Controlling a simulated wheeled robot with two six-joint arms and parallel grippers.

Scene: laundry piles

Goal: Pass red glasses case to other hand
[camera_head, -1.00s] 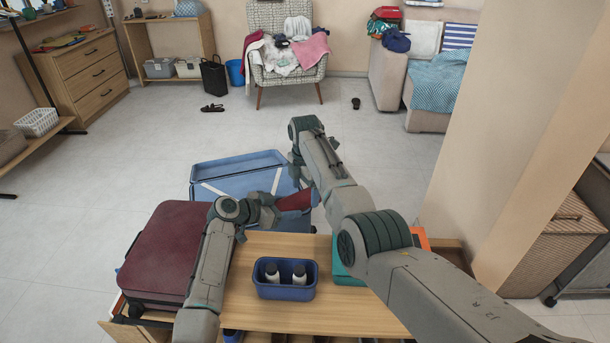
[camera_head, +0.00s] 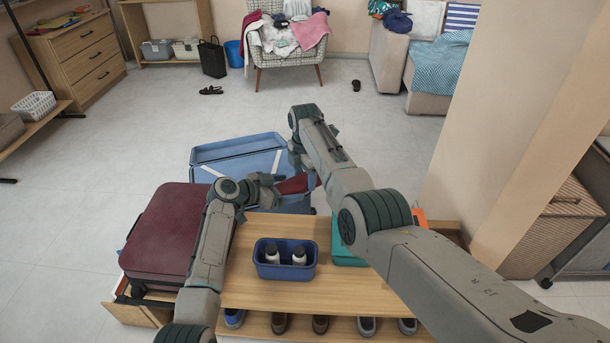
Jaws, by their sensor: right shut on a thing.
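The red glasses case (camera_head: 293,184) is in the air above the open blue suitcase, beyond the table's far edge. My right gripper (camera_head: 305,180) is shut on it; its fingers are mostly hidden behind my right forearm. My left gripper (camera_head: 274,189) is just left of the case, with its fingers spread and pointing at the case's left end. I cannot tell whether they touch it.
The wooden table (camera_head: 350,290) carries a blue bin (camera_head: 285,271) with two white bottles and a teal box (camera_head: 341,243). A closed maroon suitcase (camera_head: 168,228) stands left, and the open blue suitcase (camera_head: 222,152) lies behind. Shoes line the shelf below.

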